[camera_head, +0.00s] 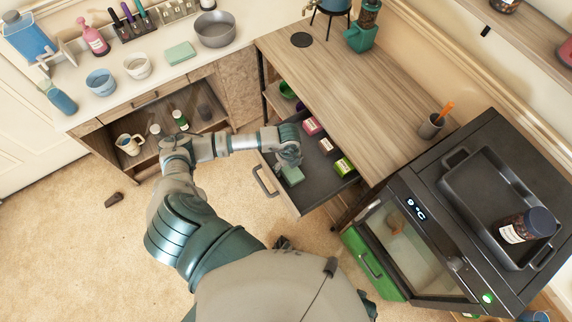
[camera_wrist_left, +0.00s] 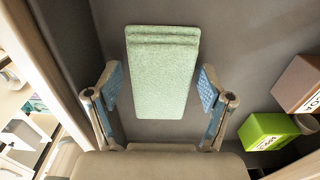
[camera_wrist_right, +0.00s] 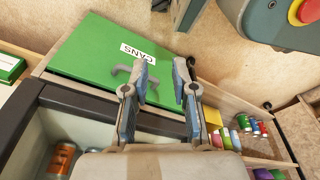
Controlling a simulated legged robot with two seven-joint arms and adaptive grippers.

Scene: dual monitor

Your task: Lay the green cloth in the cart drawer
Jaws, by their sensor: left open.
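A folded green cloth (camera_head: 292,175) lies in the open cart drawer (camera_head: 301,203), near its front left corner. In the left wrist view the cloth (camera_wrist_left: 162,80) lies on the dark drawer floor (camera_wrist_left: 240,60), between the fingers with a gap on each side. My left gripper (camera_wrist_left: 162,88) is open over it; in the head view my left gripper (camera_head: 291,160) partly hides the cloth. Another green folded cloth (camera_head: 181,53) lies on the white counter. My right gripper (camera_wrist_right: 160,75) is open and empty, above a green drawer front (camera_wrist_right: 100,50) labelled CANS.
The wooden tabletop (camera_head: 350,90) above is mostly clear. A dark appliance (camera_head: 480,140) with a tray and a jar on top stands at the right.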

